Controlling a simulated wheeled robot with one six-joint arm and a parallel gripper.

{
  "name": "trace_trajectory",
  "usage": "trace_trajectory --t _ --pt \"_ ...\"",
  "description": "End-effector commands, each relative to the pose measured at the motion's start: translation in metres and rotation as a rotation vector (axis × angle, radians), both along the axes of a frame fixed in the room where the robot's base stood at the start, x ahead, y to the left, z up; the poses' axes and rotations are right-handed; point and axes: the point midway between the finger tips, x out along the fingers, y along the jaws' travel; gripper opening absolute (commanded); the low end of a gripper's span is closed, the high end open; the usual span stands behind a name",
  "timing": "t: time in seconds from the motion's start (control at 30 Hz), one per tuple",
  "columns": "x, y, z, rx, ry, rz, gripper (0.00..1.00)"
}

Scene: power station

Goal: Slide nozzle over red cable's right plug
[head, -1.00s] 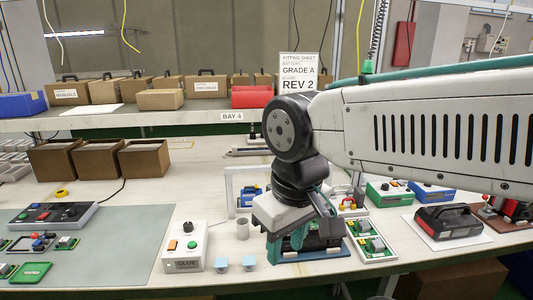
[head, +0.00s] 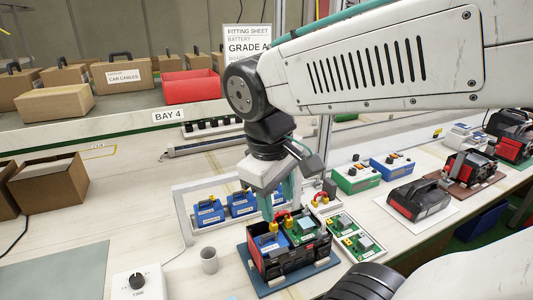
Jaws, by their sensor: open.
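An open black and red case (head: 285,262) stands on a blue mat (head: 250,268), holding a blue battery and a green circuit board (head: 303,230). A short red cable (head: 281,216) shows at the case's back edge, just below my gripper (head: 286,208); its right plug is hidden or too small to make out. My gripper points down over the back of the case, open, its fingertips partly hidden by its own body and the case parts. I cannot make out a nozzle for certain. A grey hollow cylinder (head: 208,261) stands apart, left of the case.
Blue batteries (head: 208,213) stand in a white frame behind left. A tray of green boards (head: 356,240) lies close right, with another red cable (head: 320,198) behind it. Green (head: 356,178) and blue (head: 392,166) boxes stand farther right.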

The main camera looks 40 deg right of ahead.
Motion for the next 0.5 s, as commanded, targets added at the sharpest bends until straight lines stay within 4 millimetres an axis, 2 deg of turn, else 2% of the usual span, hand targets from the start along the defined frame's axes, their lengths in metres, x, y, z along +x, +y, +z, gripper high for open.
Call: trace_trajectory --t 0.3,0.5 --pt "0.102 -0.059 -0.007 -0.367 0.442 0.536 0.47" --pt "0.179 -0.081 -0.024 -0.549 0.749 0.858 0.47"
